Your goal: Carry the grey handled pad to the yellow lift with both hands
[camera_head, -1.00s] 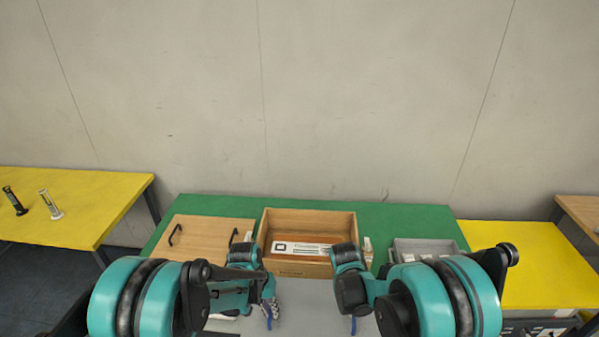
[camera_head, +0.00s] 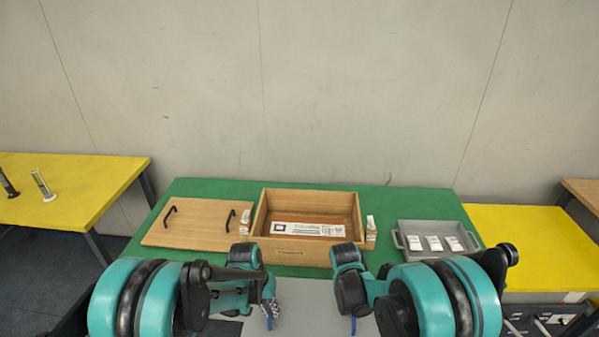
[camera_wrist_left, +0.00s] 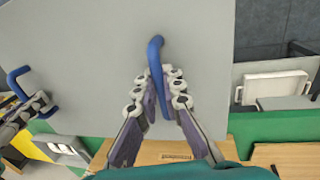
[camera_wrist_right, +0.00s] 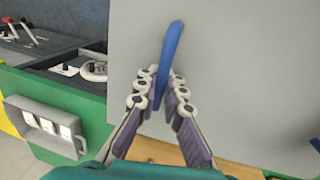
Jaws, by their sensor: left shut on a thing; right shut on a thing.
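The flat grey pad (camera_head: 310,295) is at the bottom middle of the head view, between my two arms and in front of the green table. Its near part is out of view. My left gripper (camera_head: 270,317) is shut on one blue handle (camera_wrist_left: 155,65) of the pad. My right gripper (camera_wrist_right: 161,78) is shut on the other blue handle (camera_wrist_right: 172,45). The grey face of the pad fills much of both wrist views. A yellow-topped surface stands at left (camera_head: 75,185) and another at right (camera_head: 535,250); I cannot tell which is the lift.
The green table (camera_head: 380,200) holds an open wooden box (camera_head: 290,255), a wooden board with black handles (camera_head: 200,215) and a grey tray (camera_head: 410,228) with several white packets. Small bottles stand beside the box. Two cylinders (camera_head: 43,185) stand on the left yellow surface.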

